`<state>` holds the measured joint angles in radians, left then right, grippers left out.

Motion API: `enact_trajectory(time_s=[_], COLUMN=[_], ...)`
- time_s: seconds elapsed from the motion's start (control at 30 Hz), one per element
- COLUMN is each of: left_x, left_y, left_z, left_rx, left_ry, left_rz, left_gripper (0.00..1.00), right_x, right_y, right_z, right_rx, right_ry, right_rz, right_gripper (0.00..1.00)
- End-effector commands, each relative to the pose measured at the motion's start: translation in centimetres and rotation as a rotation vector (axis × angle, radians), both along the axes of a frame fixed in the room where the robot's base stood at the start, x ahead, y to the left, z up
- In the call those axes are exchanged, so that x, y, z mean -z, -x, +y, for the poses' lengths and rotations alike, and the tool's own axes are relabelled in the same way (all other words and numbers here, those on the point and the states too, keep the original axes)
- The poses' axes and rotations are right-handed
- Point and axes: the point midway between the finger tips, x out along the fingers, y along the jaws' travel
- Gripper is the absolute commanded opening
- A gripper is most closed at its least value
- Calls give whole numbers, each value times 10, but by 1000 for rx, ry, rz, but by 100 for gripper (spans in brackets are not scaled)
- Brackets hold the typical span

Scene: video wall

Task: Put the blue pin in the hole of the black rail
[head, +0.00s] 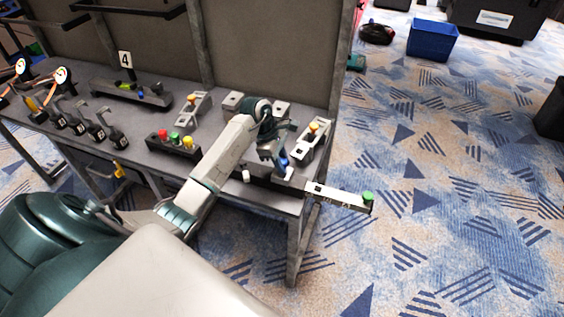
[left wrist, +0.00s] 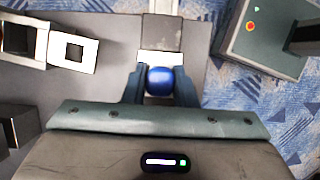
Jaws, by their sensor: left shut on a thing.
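The blue pin (head: 283,161) is held in my left gripper (head: 275,156), above the front right part of the grey workbench. In the left wrist view the round blue end of the pin (left wrist: 160,80) sits between the two fingers of the left gripper (left wrist: 160,88), which are shut on it. The black rail (head: 262,182) lies along the bench's front edge, below the gripper. A pale bar with a green knob (head: 368,196) sticks out past the bench's right end. I cannot make out the hole or whether the pin touches the rail. My right gripper is not in view.
A white cylinder (head: 246,176) stands left of the pin. A box with red, green and yellow buttons (head: 174,141) and a pale switch unit (head: 312,141) stand nearby on the bench. Blue patterned carpet (head: 440,230) lies open to the right.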

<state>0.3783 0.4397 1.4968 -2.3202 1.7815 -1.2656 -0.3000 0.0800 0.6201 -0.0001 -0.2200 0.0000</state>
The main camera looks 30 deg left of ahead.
Motion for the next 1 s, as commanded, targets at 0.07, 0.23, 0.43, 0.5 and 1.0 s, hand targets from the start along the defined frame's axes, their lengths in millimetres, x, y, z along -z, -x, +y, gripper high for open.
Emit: enact_trajectory(time_s=[0.07, 0.23, 0.43, 0.5, 1.0], left_x=[3, 5, 4, 4, 5], left_y=[0, 0, 0, 0, 0], left_z=[0, 0, 0, 0, 0], left_rx=[0, 0, 0, 0, 0], left_ry=[0, 0, 0, 0, 0], left_rz=[-1, -1, 0, 0, 0], left_gripper=[1, 1, 1, 36, 72], right_x=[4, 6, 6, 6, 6], right_y=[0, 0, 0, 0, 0], right_z=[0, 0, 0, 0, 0], right_rx=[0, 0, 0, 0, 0], right_ry=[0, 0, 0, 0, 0], right_rz=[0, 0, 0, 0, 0], right_gripper=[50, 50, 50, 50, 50])
